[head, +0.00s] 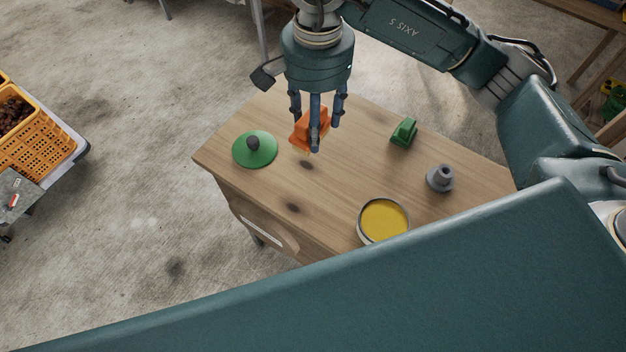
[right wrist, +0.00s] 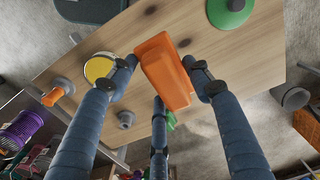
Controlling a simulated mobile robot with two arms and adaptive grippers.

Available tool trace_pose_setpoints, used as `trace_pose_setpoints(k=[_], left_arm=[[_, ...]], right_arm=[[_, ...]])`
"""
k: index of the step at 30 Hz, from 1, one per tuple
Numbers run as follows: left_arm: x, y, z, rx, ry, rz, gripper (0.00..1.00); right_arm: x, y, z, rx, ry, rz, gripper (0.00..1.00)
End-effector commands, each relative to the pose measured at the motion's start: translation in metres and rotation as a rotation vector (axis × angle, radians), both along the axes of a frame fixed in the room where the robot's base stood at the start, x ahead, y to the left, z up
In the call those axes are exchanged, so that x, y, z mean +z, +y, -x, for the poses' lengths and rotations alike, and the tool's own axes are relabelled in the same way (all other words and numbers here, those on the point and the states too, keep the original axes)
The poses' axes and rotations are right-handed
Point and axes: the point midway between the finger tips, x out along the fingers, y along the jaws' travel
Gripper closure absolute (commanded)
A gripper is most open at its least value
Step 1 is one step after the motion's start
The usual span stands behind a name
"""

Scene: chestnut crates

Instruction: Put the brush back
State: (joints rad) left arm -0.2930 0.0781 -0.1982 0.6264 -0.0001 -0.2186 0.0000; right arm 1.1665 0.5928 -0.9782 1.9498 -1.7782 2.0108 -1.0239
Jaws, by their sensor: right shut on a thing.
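My right gripper (head: 316,135) points down over the wooden table (head: 345,135) and is shut on an orange block-shaped thing (head: 301,131), which I take to be the brush. A small yellowish edge shows at its lower end. In the right wrist view the orange brush (right wrist: 165,72) sits between the fingers of my right gripper (right wrist: 166,80), with its broad side toward the camera. I cannot tell whether it touches the table. My left gripper is in neither view.
A green lid-like disc (head: 255,150) with a dark knob lies left of the gripper. A green block (head: 404,133), a grey stepped piece (head: 440,178) and a round tin of yellow (head: 384,221) stand to the right. An orange peg-like thing (right wrist: 54,96) shows in the right wrist view.

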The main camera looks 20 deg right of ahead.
Motion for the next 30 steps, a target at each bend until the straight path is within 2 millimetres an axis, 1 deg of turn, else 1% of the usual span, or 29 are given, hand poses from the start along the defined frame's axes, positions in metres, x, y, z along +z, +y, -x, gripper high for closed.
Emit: trace_pose_setpoints(k=[5,10,16,18,25,30], left_arm=[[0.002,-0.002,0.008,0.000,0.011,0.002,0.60],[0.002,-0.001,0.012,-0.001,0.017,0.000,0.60],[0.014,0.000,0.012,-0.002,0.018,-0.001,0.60],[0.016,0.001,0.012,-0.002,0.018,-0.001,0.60],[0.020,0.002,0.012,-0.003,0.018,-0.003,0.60],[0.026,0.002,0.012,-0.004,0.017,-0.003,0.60]], right_arm=[[-0.039,0.000,0.003,0.000,0.013,0.000,0.71],[-0.083,0.001,0.004,0.000,0.013,-0.002,0.71],[-0.128,0.000,0.003,-0.001,0.010,0.000,0.71],[-0.140,0.000,0.003,0.001,0.007,0.001,0.71],[-0.161,0.000,0.002,0.001,0.005,0.000,0.71],[-0.187,0.000,0.002,-0.001,0.006,0.000,0.71]])
